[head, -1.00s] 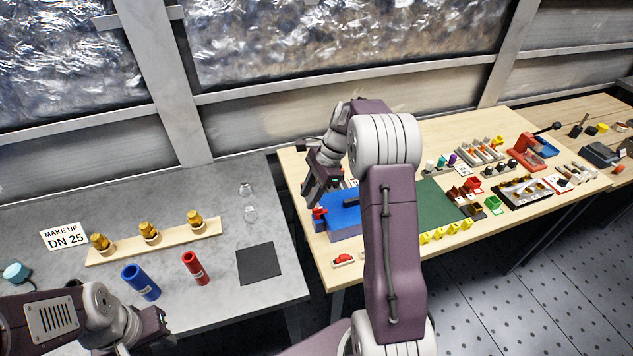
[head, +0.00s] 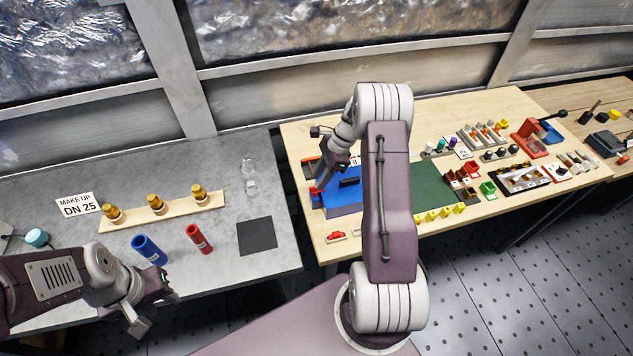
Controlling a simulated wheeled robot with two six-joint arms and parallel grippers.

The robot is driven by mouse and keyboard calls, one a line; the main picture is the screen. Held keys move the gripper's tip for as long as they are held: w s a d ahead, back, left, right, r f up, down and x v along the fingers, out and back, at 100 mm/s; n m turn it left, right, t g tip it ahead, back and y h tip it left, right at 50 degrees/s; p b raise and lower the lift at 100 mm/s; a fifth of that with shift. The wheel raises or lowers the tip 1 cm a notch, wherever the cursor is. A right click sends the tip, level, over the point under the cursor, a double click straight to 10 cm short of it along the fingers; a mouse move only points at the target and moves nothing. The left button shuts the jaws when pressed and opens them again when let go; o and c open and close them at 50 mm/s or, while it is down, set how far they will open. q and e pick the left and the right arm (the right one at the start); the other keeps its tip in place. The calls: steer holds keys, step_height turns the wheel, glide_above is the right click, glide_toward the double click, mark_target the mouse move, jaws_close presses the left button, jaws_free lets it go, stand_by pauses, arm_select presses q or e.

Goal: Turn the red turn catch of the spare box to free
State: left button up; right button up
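The spare box is a blue box (head: 345,205) near the left end of the wooden table, with a dark handle-like bar on top. A small red part, which looks like its turn catch (head: 316,191), shows at the box's left edge; its exact turn angle is too small to read. My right gripper (head: 321,183) points down at this red part, very close to it. I cannot tell whether its fingers touch it. My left gripper (head: 158,312) is open and empty, low in front of the grey table.
My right arm hides part of the wooden table. A red piece (head: 336,237) lies in front of the box; a green mat (head: 425,185) and yellow parts (head: 440,213) lie to the right. The grey table holds a blue cylinder (head: 149,250) and a red cylinder (head: 198,239).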

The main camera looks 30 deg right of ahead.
mark_target(314, 187)
steer(key=x, duration=0.2)
steer(key=shift+a+f, duration=0.25)
steer(key=shift+f, duration=0.35)
steer(key=shift+c, duration=0.3)
jaws_close()
